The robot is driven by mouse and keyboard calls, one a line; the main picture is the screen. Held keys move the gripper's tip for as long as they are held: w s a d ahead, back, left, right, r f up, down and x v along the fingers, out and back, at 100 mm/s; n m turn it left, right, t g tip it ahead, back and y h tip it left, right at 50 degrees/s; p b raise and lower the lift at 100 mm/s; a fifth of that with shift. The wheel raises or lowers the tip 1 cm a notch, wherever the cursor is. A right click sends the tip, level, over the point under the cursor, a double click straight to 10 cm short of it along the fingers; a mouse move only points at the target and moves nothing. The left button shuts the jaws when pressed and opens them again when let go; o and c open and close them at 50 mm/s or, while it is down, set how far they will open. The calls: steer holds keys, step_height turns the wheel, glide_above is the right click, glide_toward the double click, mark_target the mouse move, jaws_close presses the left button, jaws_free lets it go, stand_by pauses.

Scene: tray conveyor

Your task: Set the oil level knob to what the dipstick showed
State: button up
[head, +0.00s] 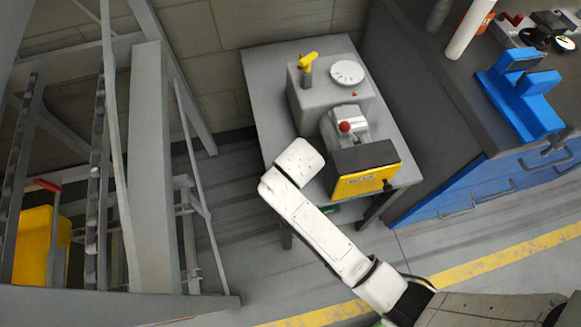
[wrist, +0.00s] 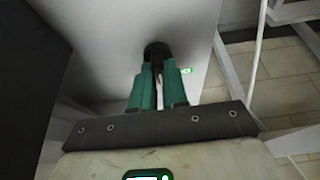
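The grey box (head: 312,100) on the table has a yellow dipstick handle (head: 307,62) standing at its back left. A round white knob (head: 347,73) with fine marks lies on top beside it, with a small red mark in front. Its setting is too small to read. My white arm ends left of the machine, and it hides my gripper in the head view. In the wrist view my gripper (wrist: 157,72) shows two green fingers close together. They point at a dark round shape (wrist: 157,50) on a pale grey surface; whether they touch or grip it is unclear.
A machine with a red ball knob (head: 345,127) and a yellow-black front (head: 365,178) stands at the front of the grey table (head: 262,75). A blue-drawer bench (head: 490,185) is at right. A grey frame (head: 150,150) stands at left.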

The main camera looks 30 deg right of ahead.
jaws_close()
steer(key=shift+m, duration=0.3)
steer(key=m+h+p, duration=0.1)
steer(key=m, duration=0.2)
steer(key=shift+m+g, duration=0.4)
steer(key=shift+w+m+g+h+p, duration=0.1)
steer(key=shift+m+g+h+p, duration=0.4)
steer(key=shift+m, duration=1.7)
steer(key=shift+h, duration=0.3)
steer(key=o, duration=0.5)
jaws_free()
steer(key=shift+a, duration=0.1)
